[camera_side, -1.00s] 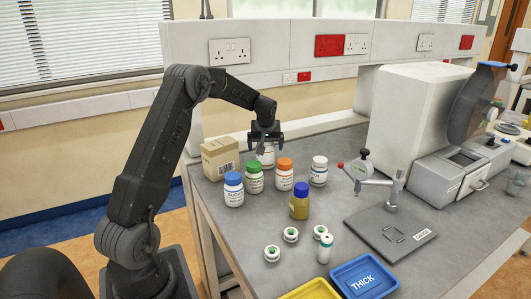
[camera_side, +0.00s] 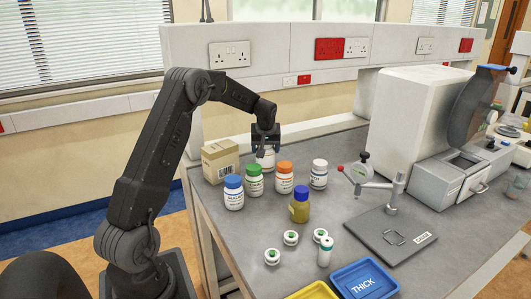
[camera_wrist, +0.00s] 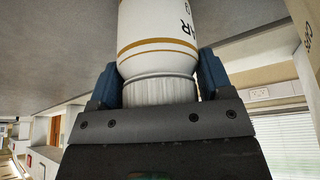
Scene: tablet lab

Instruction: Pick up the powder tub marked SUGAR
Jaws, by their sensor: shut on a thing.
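My gripper (camera_side: 265,145) is at the back of the group of tubs, pointing down. It is shut on a white tub (camera_side: 267,160), the SUGAR tub as far as its label shows. In the wrist view the tub's white body (camera_wrist: 155,25) has gold bands and the letters "AR" at the top edge; the rest of the word is cut off. The blue finger pads sit on both sides of its white ribbed lid (camera_wrist: 160,90). In the side view its base is hidden behind the front tubs, so I cannot tell whether it touches the bench.
Blue-lidded (camera_side: 233,195), green-lidded (camera_side: 254,180), orange-lidded (camera_side: 284,178) and white-lidded (camera_side: 319,175) tubs stand close by. A cardboard box (camera_side: 220,162) is left of the gripper.

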